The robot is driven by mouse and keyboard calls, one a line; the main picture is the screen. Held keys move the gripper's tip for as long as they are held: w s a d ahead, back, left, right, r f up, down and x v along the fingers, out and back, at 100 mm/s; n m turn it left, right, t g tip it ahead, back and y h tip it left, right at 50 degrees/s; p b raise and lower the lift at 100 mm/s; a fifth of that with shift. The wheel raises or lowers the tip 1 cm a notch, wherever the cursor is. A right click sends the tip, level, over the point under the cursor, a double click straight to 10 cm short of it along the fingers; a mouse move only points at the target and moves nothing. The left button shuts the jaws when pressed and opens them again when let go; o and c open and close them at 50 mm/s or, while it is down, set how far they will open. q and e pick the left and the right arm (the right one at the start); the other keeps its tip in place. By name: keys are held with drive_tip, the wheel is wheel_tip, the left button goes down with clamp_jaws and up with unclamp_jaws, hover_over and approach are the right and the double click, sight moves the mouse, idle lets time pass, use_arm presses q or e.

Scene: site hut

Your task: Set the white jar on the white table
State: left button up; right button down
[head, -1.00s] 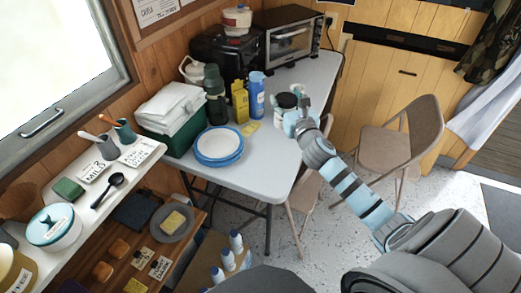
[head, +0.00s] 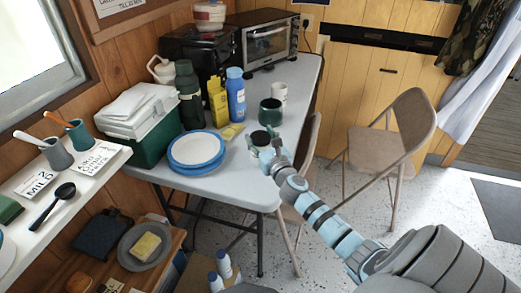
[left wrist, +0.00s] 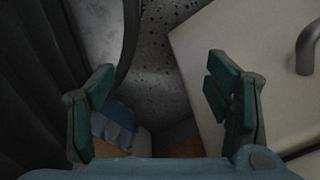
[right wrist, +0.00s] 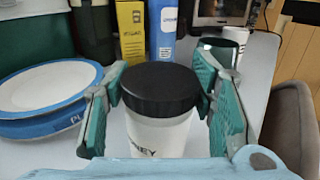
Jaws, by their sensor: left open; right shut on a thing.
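The white jar (right wrist: 160,135) has a black lid and dark lettering, partly hidden. My right gripper (head: 267,151) is shut on it, with one finger on each side, and the jar looks upright. In the head view the jar's dark lid (head: 260,138) shows just beyond the gripper, over the white table (head: 240,182) near its front right part. I cannot tell whether its base touches the table. My left gripper (left wrist: 160,85) is open and empty in the left wrist view, above the floor beside a pale surface; the head view does not show it.
Blue-rimmed plates (head: 195,150) lie left of the jar. A dark green mug (head: 270,112) and a white mug (head: 279,93) stand behind it. A blue bottle (head: 236,95) and yellow box (head: 218,100) stand farther back. A folding chair (head: 400,140) is at the right.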

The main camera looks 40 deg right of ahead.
drive_tip(key=shift+f, duration=0.4)
drive_tip(key=c, duration=1)
unclamp_jaws()
drive_tip(key=o, duration=0.3)
use_arm(q)
drive_tip(key=shift+s+f, duration=0.15)
drive_tip(key=shift+f, duration=0.15)
use_arm(e)
drive_tip(key=shift+r+p, duration=0.25)
drive_tip(key=shift+p, duration=0.05)
use_arm(q)
drive_tip(key=shift+r+p, duration=0.3)
drive_tip(key=shift+r, duration=0.1)
use_arm(e)
drive_tip(key=v, duration=1.2)
